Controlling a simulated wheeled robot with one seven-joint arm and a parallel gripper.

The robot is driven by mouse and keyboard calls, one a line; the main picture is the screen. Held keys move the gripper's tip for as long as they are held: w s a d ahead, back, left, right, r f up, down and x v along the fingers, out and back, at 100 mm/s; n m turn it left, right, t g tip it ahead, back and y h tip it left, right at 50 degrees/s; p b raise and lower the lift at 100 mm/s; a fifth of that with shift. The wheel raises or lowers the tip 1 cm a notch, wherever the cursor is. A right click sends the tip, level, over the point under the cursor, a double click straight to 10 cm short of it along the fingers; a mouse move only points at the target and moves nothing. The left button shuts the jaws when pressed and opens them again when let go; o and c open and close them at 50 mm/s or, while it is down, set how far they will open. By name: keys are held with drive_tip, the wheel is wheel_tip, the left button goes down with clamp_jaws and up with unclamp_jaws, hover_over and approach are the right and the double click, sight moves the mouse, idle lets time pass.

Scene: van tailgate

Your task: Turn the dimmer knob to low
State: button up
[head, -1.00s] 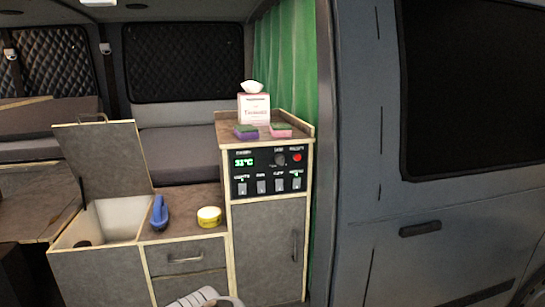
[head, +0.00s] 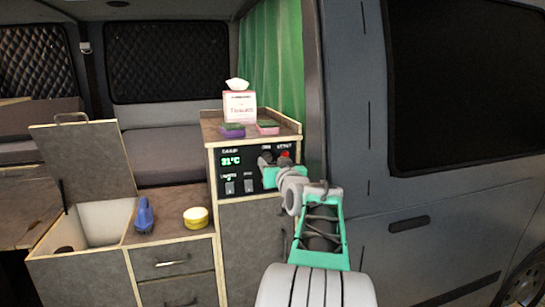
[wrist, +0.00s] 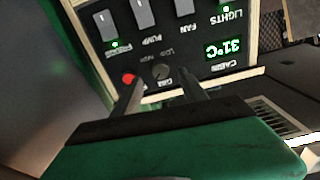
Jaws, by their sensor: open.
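The dimmer knob (wrist: 161,71) is a small dark round knob on the black control panel (wrist: 210,62), which appears upside down in the wrist view. Small markings sit beside the knob, but its pointer is too dark to read. My gripper (wrist: 158,88) is open, its two dark fingers reaching towards the panel on either side of the knob. I cannot tell whether they touch it. In the head view my green gripper (head: 271,177) is in front of the panel's right part, hiding the right-hand switches and making the knob hard to pick out.
A red button (wrist: 128,78) sits close beside the knob, near one finger. Several rocker switches and a green 31°C display (head: 231,161) share the panel. A tissue box (head: 239,106) and two sponges stand on the cabinet top. The van's side (head: 350,150) is at the right.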

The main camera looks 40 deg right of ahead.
sight(268, 158)
drive_tip(key=shift+p+x, duration=0.3)
drive_tip(key=shift+x, duration=1.3)
drive_tip(key=shift+a, duration=0.1)
drive_tip(key=shift+c, duration=0.3)
clamp_jaws()
